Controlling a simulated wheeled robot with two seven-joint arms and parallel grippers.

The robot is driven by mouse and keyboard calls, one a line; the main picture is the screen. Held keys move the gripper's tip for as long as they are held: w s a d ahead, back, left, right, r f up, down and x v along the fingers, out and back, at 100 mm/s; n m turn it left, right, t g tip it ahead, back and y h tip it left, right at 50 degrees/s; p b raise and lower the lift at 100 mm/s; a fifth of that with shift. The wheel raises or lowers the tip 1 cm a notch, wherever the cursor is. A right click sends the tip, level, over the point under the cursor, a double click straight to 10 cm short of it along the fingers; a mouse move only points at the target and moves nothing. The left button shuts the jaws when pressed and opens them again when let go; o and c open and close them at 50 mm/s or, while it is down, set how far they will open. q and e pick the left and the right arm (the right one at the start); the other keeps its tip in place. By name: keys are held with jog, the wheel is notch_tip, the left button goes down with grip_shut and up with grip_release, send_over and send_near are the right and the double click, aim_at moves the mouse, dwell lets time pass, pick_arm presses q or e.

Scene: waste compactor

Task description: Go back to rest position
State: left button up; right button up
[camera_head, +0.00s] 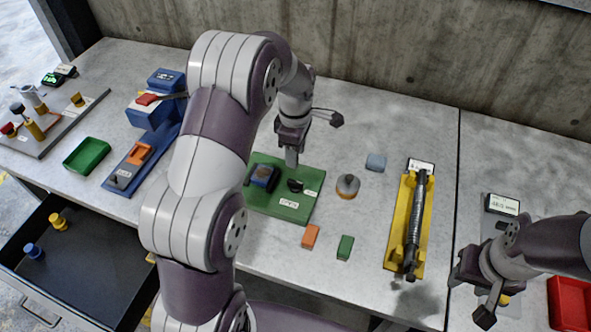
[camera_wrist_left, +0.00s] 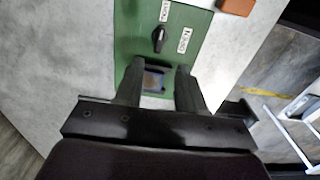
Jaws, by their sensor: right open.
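My left gripper (camera_head: 291,160) hangs over the green board (camera_head: 262,210) in the head view, above its black knob (camera_head: 295,185). In the left wrist view the two fingers (camera_wrist_left: 160,92) stand apart. A dark, box-like unit with a tan middle (camera_wrist_left: 154,80) shows between them, with no clear contact. The blue unit (camera_head: 263,177) on the board is left of the gripper in the head view. My right gripper (camera_head: 474,290) is open and empty at the lower right, above the table by a grey plate.
An orange block (camera_head: 310,236), a green block (camera_head: 345,247), a blue block (camera_head: 376,162) and a round grey weight (camera_head: 347,186) lie near the board. A drawer (camera_head: 90,285) stands open at left. A red bin (camera_head: 572,303) sits at right.

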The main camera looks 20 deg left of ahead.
pick_arm(q)
jog(key=shift+r, duration=0.85)
jog(key=s+d+m, duration=0.2)
jog(key=s+m, duration=0.7)
jog(key=s+d+m+t, duration=0.1)
jog(key=s+d+m, duration=0.1)
jog(key=s+m, duration=0.7)
jog(key=shift+s+d+r+m, duration=0.15)
jog(key=shift+d+r+m, duration=0.15)
jog(key=shift+r+m, duration=0.2)
jog(key=shift+s, duration=0.15)
